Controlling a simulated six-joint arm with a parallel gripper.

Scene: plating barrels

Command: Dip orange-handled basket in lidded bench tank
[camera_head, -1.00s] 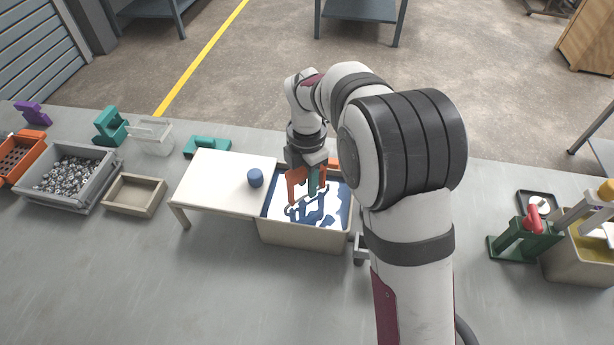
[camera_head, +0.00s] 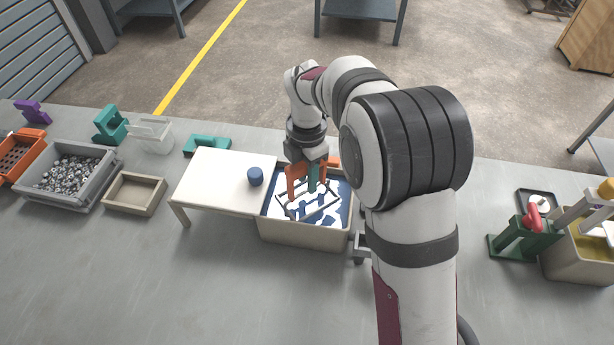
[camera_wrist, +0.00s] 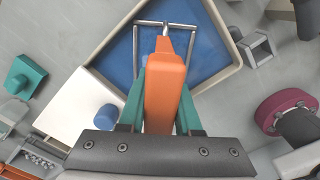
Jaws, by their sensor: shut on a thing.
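My gripper (camera_head: 312,178) is shut on the orange handle (camera_head: 293,180) of the basket. In the wrist view the orange handle (camera_wrist: 166,90) lies between the teal fingers (camera_wrist: 165,102), with the basket's thin metal frame (camera_wrist: 168,24) beyond it. The basket (camera_head: 308,207) is over or inside the opening of the bench tank (camera_head: 303,236), which holds blue liquid with bright reflections; how deep it sits is hard to tell. The tank's white lid (camera_head: 222,184) with a blue knob (camera_head: 255,177) is off to the left of the opening, level with the rim.
Left of the lid stand a small beige tray (camera_head: 135,194), a grey bin of metal parts (camera_head: 68,178) and a clear container (camera_head: 151,136). Teal holders (camera_head: 207,145) stand behind. A green stand (camera_head: 523,240) and a tank of yellow liquid (camera_head: 580,262) are at the right. The front bench is clear.

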